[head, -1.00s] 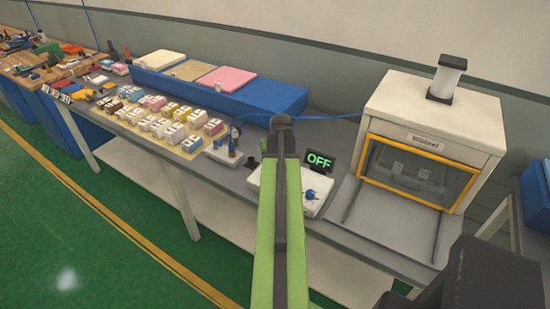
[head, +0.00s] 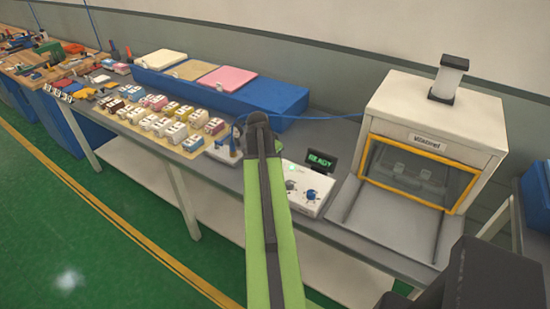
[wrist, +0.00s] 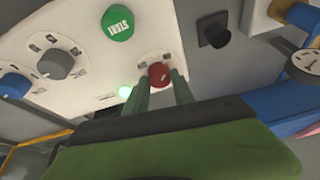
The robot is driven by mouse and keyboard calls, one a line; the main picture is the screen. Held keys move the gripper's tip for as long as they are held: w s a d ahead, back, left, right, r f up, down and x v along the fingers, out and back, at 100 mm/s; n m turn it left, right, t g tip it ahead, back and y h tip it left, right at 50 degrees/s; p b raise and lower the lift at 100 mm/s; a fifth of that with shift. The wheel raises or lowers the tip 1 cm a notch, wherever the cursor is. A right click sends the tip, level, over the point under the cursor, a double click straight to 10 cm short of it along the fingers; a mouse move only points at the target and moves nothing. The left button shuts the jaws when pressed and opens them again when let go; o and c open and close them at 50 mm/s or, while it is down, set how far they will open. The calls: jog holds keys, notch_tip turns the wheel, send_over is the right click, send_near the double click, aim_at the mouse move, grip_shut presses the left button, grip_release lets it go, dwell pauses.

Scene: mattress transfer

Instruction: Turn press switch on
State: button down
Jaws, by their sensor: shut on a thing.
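The press control panel (head: 312,190) is a white box on the bench, left of the press (head: 432,140). Its display (head: 321,161) reads READY in green. In the wrist view, a red switch (wrist: 159,74) sits on the white panel between the green fingertips of my gripper (wrist: 160,82), which is shut on it. A small green light (wrist: 125,91) glows beside it. A green START button (wrist: 117,23) and a grey knob (wrist: 56,65) are on the same panel. In the head view my arm hides the gripper and the red switch.
A blue knob (wrist: 14,88) is at the left of the wrist view. A black square part (wrist: 214,32) stands beside the panel. Several small coloured blocks (head: 165,122) and a long blue box (head: 270,103) are on the bench. The press tray (head: 385,232) is empty.

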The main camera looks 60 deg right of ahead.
jog(key=shift+a+m+g, duration=0.1)
jog(key=shift+m+g, duration=0.2)
jog(key=shift+m, duration=0.3)
jog(key=c, duration=1.1)
grip_release()
jog(key=shift+o, duration=0.2)
jog(key=shift+a+r+p, duration=0.1)
jog(key=shift+r+p, duration=0.45)
jog(key=shift+p, duration=0.05)
jog(key=p+v, duration=1.5)
jog(key=v, duration=0.1)
